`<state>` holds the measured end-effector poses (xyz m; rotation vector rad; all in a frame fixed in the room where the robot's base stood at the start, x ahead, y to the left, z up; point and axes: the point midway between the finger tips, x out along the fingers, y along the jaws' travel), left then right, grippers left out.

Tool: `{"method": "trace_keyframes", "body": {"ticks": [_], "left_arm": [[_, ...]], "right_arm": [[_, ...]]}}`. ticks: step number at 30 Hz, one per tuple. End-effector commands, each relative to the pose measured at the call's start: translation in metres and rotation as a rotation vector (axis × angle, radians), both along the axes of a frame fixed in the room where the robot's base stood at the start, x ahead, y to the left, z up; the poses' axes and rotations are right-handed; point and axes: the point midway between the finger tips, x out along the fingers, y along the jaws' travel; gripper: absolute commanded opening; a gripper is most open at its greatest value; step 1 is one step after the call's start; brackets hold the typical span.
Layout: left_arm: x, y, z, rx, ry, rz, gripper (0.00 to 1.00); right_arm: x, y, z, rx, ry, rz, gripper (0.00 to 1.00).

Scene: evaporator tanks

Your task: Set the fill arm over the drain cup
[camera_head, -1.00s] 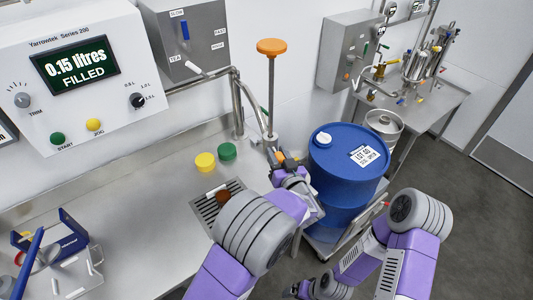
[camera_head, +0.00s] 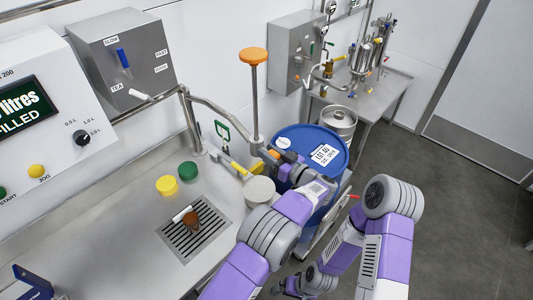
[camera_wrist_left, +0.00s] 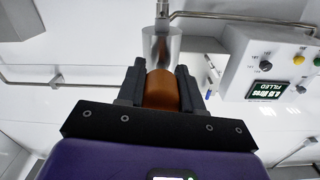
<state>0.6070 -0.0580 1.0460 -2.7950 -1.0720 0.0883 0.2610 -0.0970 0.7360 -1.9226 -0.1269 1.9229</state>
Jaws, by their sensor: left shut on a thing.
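The fill arm (camera_head: 222,115) is a bent steel pipe running from an upright stand at the back of the bench toward the blue drum. A tall rod with an orange disc (camera_head: 253,55) rises near its outer end. My left gripper (camera_head: 272,157) is at that end. In the left wrist view its jaws are shut on an orange-brown cylindrical grip (camera_wrist_left: 161,90), with a steel cylinder behind it. A grey round-topped thing (camera_head: 259,190), perhaps the drain cup, lies just below the gripper, partly behind my left arm. My right gripper (camera_head: 278,288) is low at the bottom edge; its jaws are unclear.
A blue drum (camera_head: 310,150) stands close right of the left gripper. A drain grating (camera_head: 180,243) carries a small brown object (camera_head: 190,217) and a white cylinder. Yellow (camera_head: 167,185) and green (camera_head: 188,171) caps sit behind it.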

Motion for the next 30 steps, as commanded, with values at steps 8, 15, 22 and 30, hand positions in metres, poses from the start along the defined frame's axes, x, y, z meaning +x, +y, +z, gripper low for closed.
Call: {"method": "trace_keyframes", "body": {"ticks": [8, 15, 22, 30], "left_arm": [[0.002, -0.0003, 0.0042, 0.002, -0.009, 0.006, 0.0], [0.0021, 0.0003, 0.005, 0.002, -0.01, 0.007, 0.42], [0.0015, 0.0, 0.0027, 0.001, -0.006, 0.006, 0.61], [-0.0007, -0.0018, 0.0017, 0.0, -0.003, 0.012, 0.61]], "right_arm": [[-0.0001, 0.0, 0.0006, 0.0, 0.0, 0.0, 1.0], [-0.0001, 0.0, 0.0006, 0.0, 0.0, 0.0, 1.0], [-0.0001, 0.0, 0.0005, 0.0, 0.0, 0.0, 1.0], [-0.0001, -0.0001, 0.001, 0.0, 0.0, 0.0, 1.0]]}}
